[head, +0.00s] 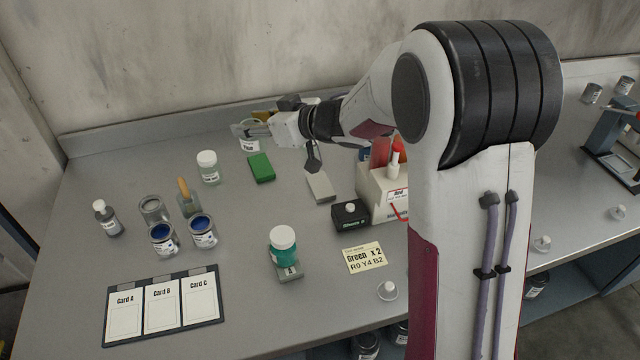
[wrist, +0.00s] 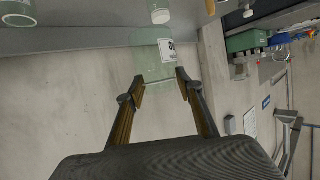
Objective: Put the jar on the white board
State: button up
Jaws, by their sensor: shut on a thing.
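My gripper (head: 246,130) is at the back of the bench, shut on a clear jar (head: 250,144) with a white label. The fingers partly cover the jar in the head view. In the wrist view my gripper (wrist: 160,85) has a finger on each side of the see-through jar (wrist: 150,65), whose label (wrist: 167,48) faces the camera. A pale, whitish flat board (head: 320,187) lies on the bench, to the right of and nearer than the jar. It is bare. I cannot tell whether the jar touches the bench.
A green block (head: 261,168) lies between the jar and the pale board. A white-lidded jar (head: 208,167) stands to the left. A teal jar (head: 283,247) stands on a grey block in front. A black box (head: 350,215) and white machine (head: 378,195) stand right of the board.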

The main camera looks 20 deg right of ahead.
jog(key=w+d+m+t+h, duration=0.2)
jog(key=d+m+h, duration=0.15)
jog(key=d, duration=0.25)
jog(key=m+h, duration=0.4)
jog(key=h, duration=0.1)
send_over(321, 186)
jog(key=shift+t, duration=0.4)
notch_tip(321, 186, down, 5)
jog(key=shift+f, duration=0.1)
jog(key=shift+w+f, duration=0.1)
jog(key=shift+f, duration=2.85)
jog(key=shift+f, duration=2.05)
jog(key=shift+f, duration=0.15)
jog(key=o, duration=1)
